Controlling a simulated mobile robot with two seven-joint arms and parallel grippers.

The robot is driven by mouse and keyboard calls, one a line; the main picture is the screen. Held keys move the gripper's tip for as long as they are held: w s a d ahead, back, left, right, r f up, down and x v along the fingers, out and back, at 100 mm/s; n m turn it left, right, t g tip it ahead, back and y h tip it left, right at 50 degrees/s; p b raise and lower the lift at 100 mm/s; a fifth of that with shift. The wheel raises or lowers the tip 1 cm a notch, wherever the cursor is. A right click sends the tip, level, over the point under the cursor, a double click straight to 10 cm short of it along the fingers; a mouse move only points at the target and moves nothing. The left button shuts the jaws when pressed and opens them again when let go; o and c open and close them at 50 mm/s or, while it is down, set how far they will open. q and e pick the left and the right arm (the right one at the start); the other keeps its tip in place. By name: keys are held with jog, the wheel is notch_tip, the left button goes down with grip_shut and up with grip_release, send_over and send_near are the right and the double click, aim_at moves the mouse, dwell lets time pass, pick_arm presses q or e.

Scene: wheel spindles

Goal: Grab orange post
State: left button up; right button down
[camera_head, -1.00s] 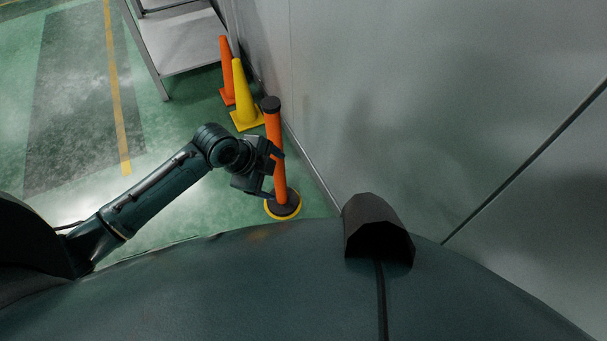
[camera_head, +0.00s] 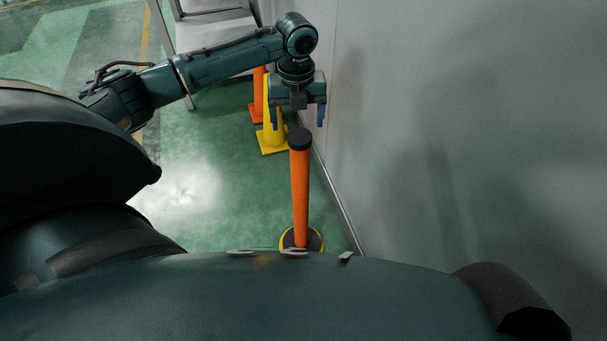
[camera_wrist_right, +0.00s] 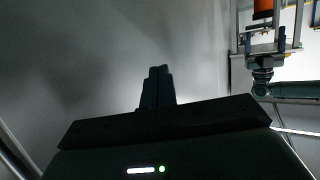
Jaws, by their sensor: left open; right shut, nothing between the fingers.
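The orange post (camera_head: 300,190) stands upright in the head view, with a black cap on top and a round black and yellow base, partly hidden by my body. My left gripper (camera_head: 297,118) is open and empty. Its two fingers point down in the picture, just above the post's cap and spread wider than it; I see no contact. In the right wrist view, the left gripper (camera_wrist_right: 265,38) shows at upper right, near an orange piece with a dark end (camera_wrist_right: 263,8). My right gripper (camera_wrist_right: 157,78) is shut and empty in that view, and outside the head view.
A metal shelf (camera_head: 215,35) is at the back. A grey wall (camera_head: 450,130) runs close along the right. Green floor left of the post is clear.

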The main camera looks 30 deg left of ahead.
aim_at(298, 137)
pick_arm(q)
notch_tip(298, 137, down, 5)
jog(key=shift+w+b, duration=0.1)
jog(key=shift+b, duration=0.4)
jog(key=f, duration=0.1)
jog(key=f+b, duration=0.1)
jog(key=f, duration=0.1)
jog(key=f+b, duration=0.1)
jog(key=shift+w+f, duration=0.3)
jog(key=shift+f, duration=0.15)
grip_shut()
pick_arm(e)
jog(key=shift+w+a+f+n, duration=0.25)
jog(key=shift+w+f, duration=0.05)
jog(key=shift+f, duration=0.3)
jog(key=shift+w+a+f+n, duration=0.2)
jog(key=shift+w+f+n, duration=0.05)
jog(key=shift+f, duration=0.35)
pick_arm(q)
jog(key=shift+w+r, duration=0.1)
jog(key=shift+r, duration=0.2)
